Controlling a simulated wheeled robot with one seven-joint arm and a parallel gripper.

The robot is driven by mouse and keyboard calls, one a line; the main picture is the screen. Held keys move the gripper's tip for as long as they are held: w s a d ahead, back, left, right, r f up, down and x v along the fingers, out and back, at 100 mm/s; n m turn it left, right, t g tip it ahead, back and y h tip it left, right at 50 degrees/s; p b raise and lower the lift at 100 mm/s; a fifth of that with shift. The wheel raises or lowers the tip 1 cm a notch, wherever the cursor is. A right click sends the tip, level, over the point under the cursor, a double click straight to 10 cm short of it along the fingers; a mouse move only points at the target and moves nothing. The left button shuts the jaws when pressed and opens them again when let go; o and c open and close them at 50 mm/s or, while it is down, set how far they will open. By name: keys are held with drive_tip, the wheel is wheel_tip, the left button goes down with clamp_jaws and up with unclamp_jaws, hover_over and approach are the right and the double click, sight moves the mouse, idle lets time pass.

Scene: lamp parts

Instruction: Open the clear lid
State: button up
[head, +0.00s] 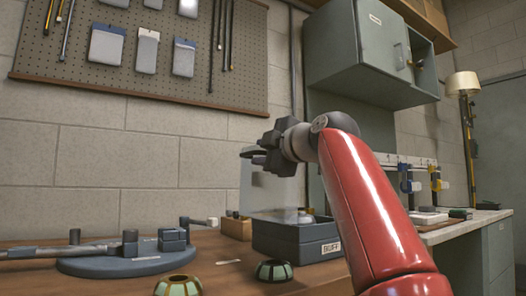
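A dark blue-grey box (285,242) with a label that seems to read "BUFF" stands on the wooden bench, right of centre.
Left of the box lies a round blue lamp base (125,262) with a grey pole. Two green-and-cream pieces (178,286) (274,271) stand in front. A small wooden box (236,228) is behind. A wall cabinet (365,50) hangs above right.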

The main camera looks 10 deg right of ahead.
drive_tip(key=shift+s+r, duration=0.1)
drive_tip(key=b+v, duration=0.2)
drive_tip(key=v, duration=0.5)
drive_tip(key=shift+s+b, duration=0.3)
drive_tip(key=shift+s+d, duration=0.1)
drive_tip(key=shift+d, duration=0.05)
drive_tip(key=v, duration=0.8)
drive_tip(key=shift+s, duration=0.4)
drive_tip(key=shift+d, duration=0.1)
idle(0.5)
